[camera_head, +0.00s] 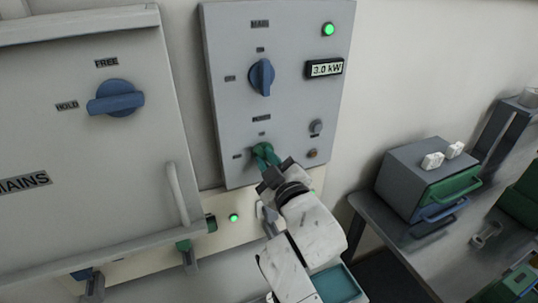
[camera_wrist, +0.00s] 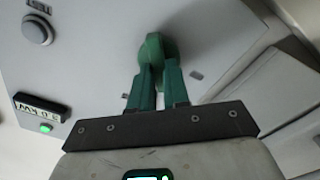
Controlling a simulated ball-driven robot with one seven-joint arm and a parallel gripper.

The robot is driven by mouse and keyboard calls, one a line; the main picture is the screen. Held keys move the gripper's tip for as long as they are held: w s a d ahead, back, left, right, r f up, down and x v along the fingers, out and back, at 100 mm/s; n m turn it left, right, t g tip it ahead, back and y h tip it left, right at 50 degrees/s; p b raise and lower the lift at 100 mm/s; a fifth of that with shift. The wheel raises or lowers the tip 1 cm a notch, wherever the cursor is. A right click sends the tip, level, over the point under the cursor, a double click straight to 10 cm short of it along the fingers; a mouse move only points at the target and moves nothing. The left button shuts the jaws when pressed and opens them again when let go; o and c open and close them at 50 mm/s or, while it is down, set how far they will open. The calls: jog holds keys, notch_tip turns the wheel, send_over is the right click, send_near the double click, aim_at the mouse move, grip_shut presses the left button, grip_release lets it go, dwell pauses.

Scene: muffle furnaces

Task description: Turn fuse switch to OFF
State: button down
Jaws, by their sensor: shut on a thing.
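A grey control panel (camera_head: 224,110) stands upright on the wall. Low on it is a green rotary knob (camera_head: 261,148), below a small label that I cannot read for sure. In the wrist view the knob (camera_wrist: 157,42) is at the top middle. My gripper (camera_head: 266,159) is shut on this green knob, coming from the lower right. Its green fingers (camera_wrist: 158,78) sit on either side of the knob's grip. They hide part of the knob, and I cannot tell exactly which mark it points to.
Above is a blue MAIN knob (camera_head: 261,77), upright, with a lit green lamp (camera_head: 328,29) and a 3.0 kW display (camera_head: 325,68). A large cabinet (camera_head: 60,140) with a blue FREE/HOLD knob (camera_head: 116,98) stands left. A grey drawer box (camera_head: 405,178) is on the right bench.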

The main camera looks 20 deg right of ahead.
jog(key=n+p, duration=0.3)
jog(key=n, duration=0.2)
jog(key=shift+a+n, duration=0.15)
jog(key=shift+n, duration=0.15)
jog(key=shift+f+n+p, duration=0.15)
jog(key=shift+n+p, duration=0.6)
jog(key=shift+n, duration=0.4)
jog(key=shift+f+n+p, duration=0.1)
jog(key=shift+n+p, duration=0.65)
jog(key=shift+n, duration=0.4)
jog(key=shift+f, duration=0.1)
jog(key=c, duration=1.1)
grip_release()
jog(key=s+b, duration=0.1)
jog(key=s, duration=0.9)
jog(key=shift+s, duration=0.4)
